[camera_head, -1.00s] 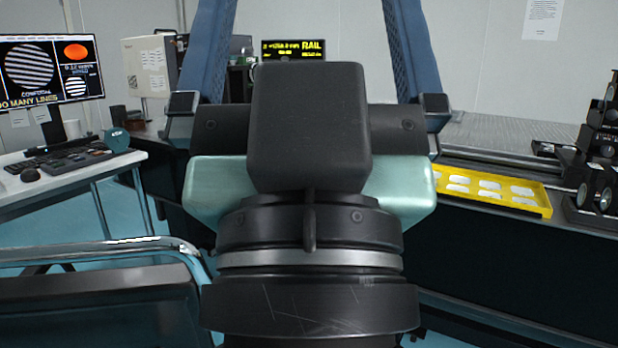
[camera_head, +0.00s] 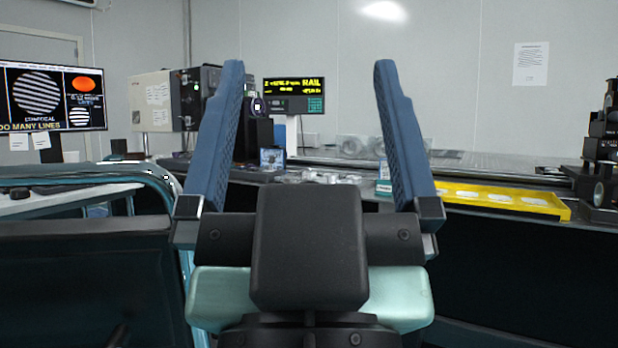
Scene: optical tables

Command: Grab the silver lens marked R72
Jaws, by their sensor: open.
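My gripper (camera_head: 309,66) is open and empty, its two blue fingers upright and wide apart in the middle of the view. Between the fingers, beyond them, a cluster of small silver round pieces (camera_head: 325,177) lies on the dark table (camera_head: 500,222). They look like lenses or lens mounts, but they are too small for me to read any marking, so I cannot tell which is R72. My gripper is apart from them. Its wrist hides the table's front part below them.
A yellow tray (camera_head: 505,198) with white pads lies at the right. Black optical mounts (camera_head: 602,150) stand at the far right. A lit RAIL display (camera_head: 294,95) and a blue-fronted box (camera_head: 272,159) stand behind. A teal-framed chair or cart (camera_head: 85,172) is at the left.

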